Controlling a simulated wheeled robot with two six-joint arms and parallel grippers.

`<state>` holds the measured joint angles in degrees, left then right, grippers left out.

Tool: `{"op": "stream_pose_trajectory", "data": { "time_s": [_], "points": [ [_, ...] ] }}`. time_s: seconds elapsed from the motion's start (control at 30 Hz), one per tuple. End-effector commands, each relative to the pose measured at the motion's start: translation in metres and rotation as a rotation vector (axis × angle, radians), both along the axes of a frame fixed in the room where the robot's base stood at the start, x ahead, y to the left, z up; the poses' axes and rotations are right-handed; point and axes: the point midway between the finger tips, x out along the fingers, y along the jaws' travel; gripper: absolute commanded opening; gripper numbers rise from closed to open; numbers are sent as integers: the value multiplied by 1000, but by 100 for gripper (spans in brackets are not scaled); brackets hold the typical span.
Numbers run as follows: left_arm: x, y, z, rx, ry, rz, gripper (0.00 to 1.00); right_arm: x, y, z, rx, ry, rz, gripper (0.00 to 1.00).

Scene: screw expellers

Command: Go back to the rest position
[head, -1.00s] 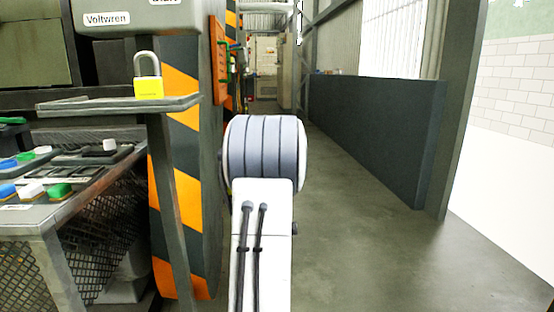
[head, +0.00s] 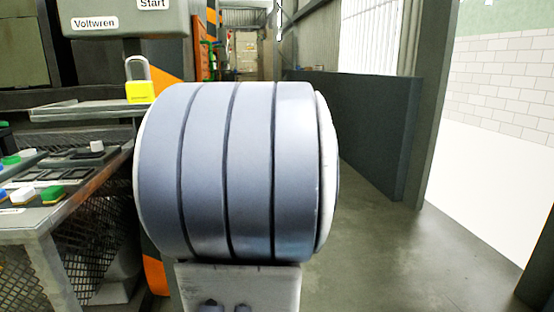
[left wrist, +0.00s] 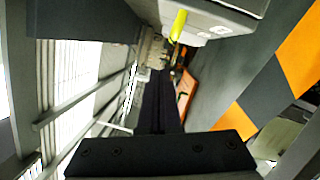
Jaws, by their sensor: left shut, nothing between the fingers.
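My left gripper (left wrist: 160,78) shows in the left wrist view as two long black fingers lying together, shut, with nothing between them. They point down the passage, apart from the things around them. In the head view a large grey-and-white joint of my own arm fills the middle, and no gripper fingers show there. My right gripper is in neither view.
A yellow padlock (head: 140,92) stands on a small shelf (head: 70,111) beneath a grey box (head: 125,20) labelled Voltwren. A bench (head: 45,222) with coloured blocks stands at left. A dark low wall (head: 360,125) lines the right. The floor (head: 400,265) is clear.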

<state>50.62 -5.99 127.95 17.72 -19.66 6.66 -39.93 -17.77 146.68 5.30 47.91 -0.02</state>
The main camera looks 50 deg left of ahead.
Motion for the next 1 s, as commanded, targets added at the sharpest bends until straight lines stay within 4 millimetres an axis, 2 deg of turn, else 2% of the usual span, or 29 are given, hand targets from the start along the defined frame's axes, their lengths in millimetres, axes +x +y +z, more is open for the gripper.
{"op": "stream_pose_trajectory", "data": {
  "time_s": [0.33, 0.47, 0.57, 0.67, 0.7, 0.77, 0.8, 0.87, 0.9, 0.97, 1.0],
  "points": [
    [-6, -2, 1, -1, 0, 6, 0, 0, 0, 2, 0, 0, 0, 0],
    [10, -19, -3, -23, 23, -51, 0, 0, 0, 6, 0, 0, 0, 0],
    [41, -59, -12, -69, 76, -170, 0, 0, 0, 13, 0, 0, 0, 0],
    [75, -123, -28, -130, 165, -344, 0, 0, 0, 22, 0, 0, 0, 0],
    [86, -152, -35, -153, 209, -421, 0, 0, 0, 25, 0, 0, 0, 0],
    [96, -196, -46, -184, 278, -533, 0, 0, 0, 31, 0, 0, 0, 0],
    [100, -226, -53, -201, 328, -609, 0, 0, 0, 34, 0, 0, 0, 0],
    [101, -272, -63, -225, 407, -725, 0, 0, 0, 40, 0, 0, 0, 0],
    [98, -302, -70, -237, 462, -803, 0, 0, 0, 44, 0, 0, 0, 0],
    [87, -346, -79, -249, 553, -921, 0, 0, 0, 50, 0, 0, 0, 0],
    [77, -375, -85, -253, 617, -1000, 0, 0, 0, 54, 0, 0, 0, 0]
  ]
}}
